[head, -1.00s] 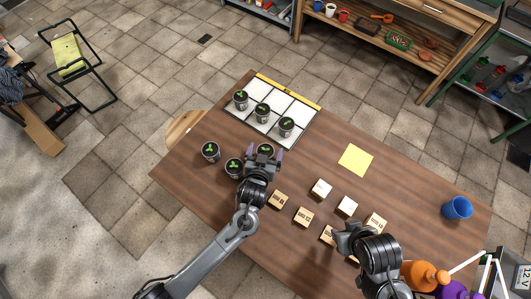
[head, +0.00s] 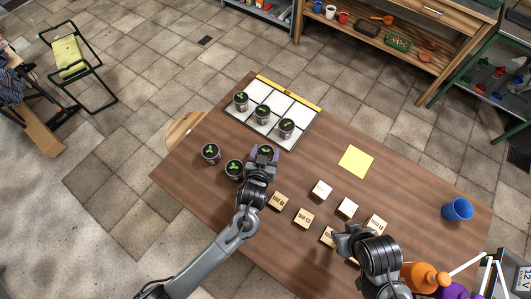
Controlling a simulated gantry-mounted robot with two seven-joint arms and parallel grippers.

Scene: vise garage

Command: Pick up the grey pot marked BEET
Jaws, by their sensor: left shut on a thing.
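Several small grey pots with dark tops and green sprouts stand on the wooden table. My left gripper (head: 264,153) is shut on one grey pot (head: 266,149), which sits at the right end of the near row. Its fingers are on either side of the pot. The markings are too small to read, so I cannot confirm BEET on it. Two other pots, one at the left (head: 211,153) and one beside my gripper (head: 234,169), stand free. My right gripper (head: 343,239) is low over the near blocks; its fingertips are unclear.
A white gridded tray (head: 283,101) with a yellow edge holds three pots in its near row. Wooden blocks (head: 303,218), a yellow sheet (head: 356,161) and a blue cup (head: 457,209) are on the table (head: 405,185). Orange and purple bottles stand near the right arm.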

